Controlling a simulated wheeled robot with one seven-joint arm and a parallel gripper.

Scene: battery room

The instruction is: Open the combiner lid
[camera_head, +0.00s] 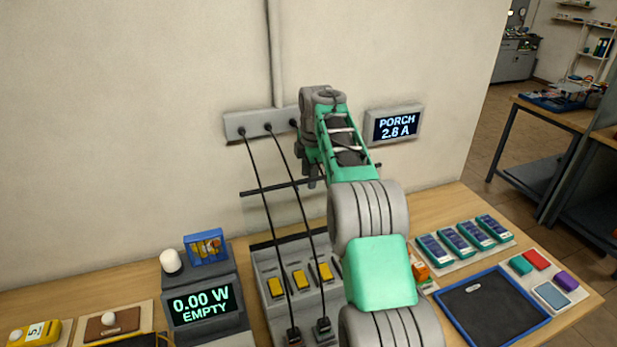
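A grey unit with yellow switches (298,279) and black leads stands at the middle of the bench; it may be the combiner. I cannot make out its lid for certain. A thin dark bar (268,188) runs roughly level above the unit, in front of the wall, and passes behind my arm. It could belong to the lid; I cannot tell. My gripper (311,181) is at the far end of my arm, by this bar. Its fingers are mostly hidden by the arm, so whether it grips the bar is not clear. My arm also covers the unit's right side.
Black cables hang from a grey wall box (262,123) to the unit. A PORCH 2.8 A display (394,125) is on the wall. Right are several blue-green cells (451,245) and a blue-rimmed tray (545,324).

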